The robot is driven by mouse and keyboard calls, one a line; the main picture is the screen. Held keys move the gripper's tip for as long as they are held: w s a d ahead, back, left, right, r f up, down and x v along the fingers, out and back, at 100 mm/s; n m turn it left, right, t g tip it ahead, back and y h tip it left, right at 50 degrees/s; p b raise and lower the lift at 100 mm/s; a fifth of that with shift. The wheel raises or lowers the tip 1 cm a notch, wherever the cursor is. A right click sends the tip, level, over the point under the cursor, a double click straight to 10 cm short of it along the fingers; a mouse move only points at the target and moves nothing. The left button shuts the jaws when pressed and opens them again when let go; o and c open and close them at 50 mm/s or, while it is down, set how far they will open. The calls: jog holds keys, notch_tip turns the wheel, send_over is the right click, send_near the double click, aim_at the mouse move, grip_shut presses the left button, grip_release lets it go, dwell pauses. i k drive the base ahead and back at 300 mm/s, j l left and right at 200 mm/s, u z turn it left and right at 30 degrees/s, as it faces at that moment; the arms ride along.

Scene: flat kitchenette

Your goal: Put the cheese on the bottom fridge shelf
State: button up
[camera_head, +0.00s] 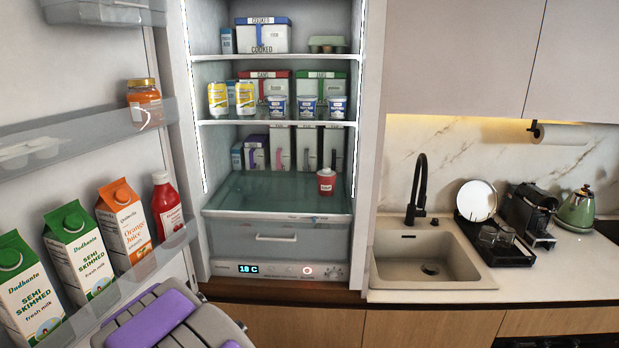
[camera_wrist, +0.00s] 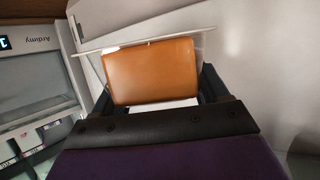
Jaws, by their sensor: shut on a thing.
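My gripper (camera_wrist: 155,85) shows only in the wrist view, where its dark fingers are shut on an orange-brown block, which looks like the cheese (camera_wrist: 150,72). A thin pale edge runs behind and above the block; I cannot tell what it belongs to. In the head view the fridge stands open. Its bottom shelf (camera_head: 262,192) is greenish glass above a drawer, with a wide bare area in front and at the left. The gripper and cheese are out of sight in the head view.
A red cup (camera_head: 326,181) stands at the bottom shelf's right, with several boxes (camera_head: 281,150) at its back. The open fridge door on the left carries bins with cartons (camera_head: 124,221), a red bottle (camera_head: 166,205) and a jar (camera_head: 145,103). A sink (camera_head: 428,262) is at right.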

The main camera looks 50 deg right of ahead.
aim_at(289, 192)
jog(key=i+z, duration=0.15)
jog(key=z, duration=0.25)
jog(key=i+j+z, duration=0.15)
jog(key=z, duration=0.2)
jog(key=i+j+z, duration=0.1)
jog(key=z, duration=0.3)
jog(key=i+j+z, duration=0.1)
jog(key=j+z, duration=0.15)
jog(key=z, duration=0.15)
